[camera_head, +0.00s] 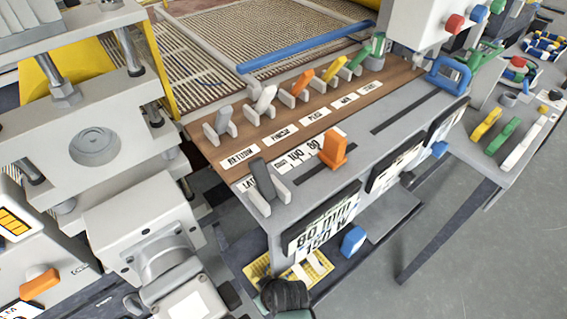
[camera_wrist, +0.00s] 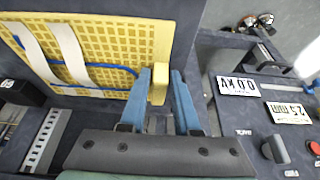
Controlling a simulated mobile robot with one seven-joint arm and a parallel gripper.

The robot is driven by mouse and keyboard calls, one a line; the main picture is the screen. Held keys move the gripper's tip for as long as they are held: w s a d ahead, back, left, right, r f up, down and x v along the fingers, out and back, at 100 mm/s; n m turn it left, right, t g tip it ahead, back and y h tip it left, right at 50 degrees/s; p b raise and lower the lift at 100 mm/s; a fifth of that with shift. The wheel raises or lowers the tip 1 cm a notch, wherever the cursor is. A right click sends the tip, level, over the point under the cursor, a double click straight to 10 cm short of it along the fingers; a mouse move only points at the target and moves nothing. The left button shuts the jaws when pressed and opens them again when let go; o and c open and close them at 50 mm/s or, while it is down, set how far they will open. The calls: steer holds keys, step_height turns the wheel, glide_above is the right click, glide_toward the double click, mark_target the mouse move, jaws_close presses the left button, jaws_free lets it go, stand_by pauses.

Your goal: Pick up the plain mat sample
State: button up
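A yellow mesh panel (camera_wrist: 115,45), probably the plain mat sample, fills the upper left of the wrist view. White strips and a blue line cross it, and a thick yellow tab (camera_wrist: 158,86) stands at its right edge. My gripper (camera_wrist: 161,75) is open, with one blue finger on each side of the tab. The left finger is close against the tab, and a gap shows before the right finger. I cannot tell whether either touches. In the head view, part of the yellow panel (camera_head: 319,266) shows low under the bench, behind my dark gripper body; the fingertips are hidden there.
The grey bench (camera_head: 385,105) with labelled levers stands above and beside the panel. A blue knob (camera_head: 353,240) sticks out near my gripper. A press (camera_head: 100,140) stands at left. A side table (camera_head: 510,115) with coloured handles is at right. Open floor (camera_head: 480,260) lies lower right.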

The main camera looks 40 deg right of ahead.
jaws_close()
stand_by(1.1)
